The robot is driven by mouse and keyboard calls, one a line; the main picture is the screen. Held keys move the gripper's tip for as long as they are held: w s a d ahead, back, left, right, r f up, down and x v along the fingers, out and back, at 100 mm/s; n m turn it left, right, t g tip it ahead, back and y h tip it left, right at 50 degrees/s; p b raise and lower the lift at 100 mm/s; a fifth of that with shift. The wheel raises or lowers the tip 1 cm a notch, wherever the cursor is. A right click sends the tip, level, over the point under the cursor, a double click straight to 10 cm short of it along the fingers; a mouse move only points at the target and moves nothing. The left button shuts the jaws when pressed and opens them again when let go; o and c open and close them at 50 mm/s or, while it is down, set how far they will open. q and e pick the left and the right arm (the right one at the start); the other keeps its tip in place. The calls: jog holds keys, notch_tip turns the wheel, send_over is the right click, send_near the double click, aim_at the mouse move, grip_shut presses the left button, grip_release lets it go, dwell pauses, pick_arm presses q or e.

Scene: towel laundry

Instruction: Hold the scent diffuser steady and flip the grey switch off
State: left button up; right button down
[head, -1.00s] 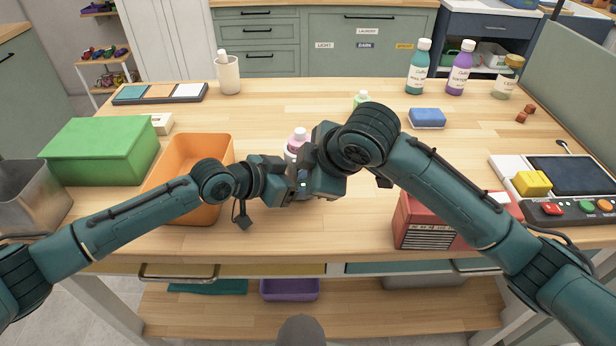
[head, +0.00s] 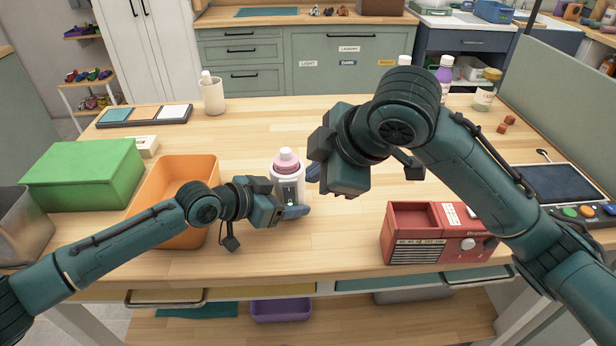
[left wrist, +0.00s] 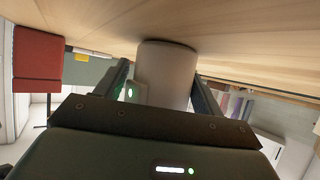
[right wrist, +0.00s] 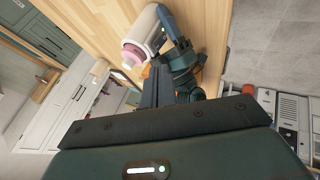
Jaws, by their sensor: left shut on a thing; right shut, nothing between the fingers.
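The scent diffuser (head: 287,180), a white cylinder with a pink top, stands upright on the table. My left gripper (head: 291,196) is shut around its body from the left. The left wrist view shows the diffuser (left wrist: 165,72) between both fingers, with a small green-lit panel (left wrist: 131,92) on its side. My right gripper (head: 328,172) is shut and empty, raised to the right of the diffuser. In the right wrist view its closed fingers (right wrist: 165,80) show below the diffuser (right wrist: 143,38), apart from it.
An orange bin (head: 162,190) and a green box (head: 82,174) stand to the left. A red radio-like box (head: 435,232) is at the front right, with a control panel (head: 560,185) beyond it. A white cup (head: 212,98) stands at the back. The table's centre front is clear.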

aim_at(289, 194)
jog(key=shift+r, duration=0.15)
jog(key=shift+g, duration=0.6)
jog(key=s, duration=0.4)
jog(key=shift+s+d, duration=0.15)
jog(key=shift+d, duration=0.15)
jog(key=w+a+f, duration=0.4)
jog(key=w+f, duration=0.4)
jog(key=f, duration=0.1)
jog(key=shift+f, duration=0.25)
jog(key=shift+f, duration=0.1)
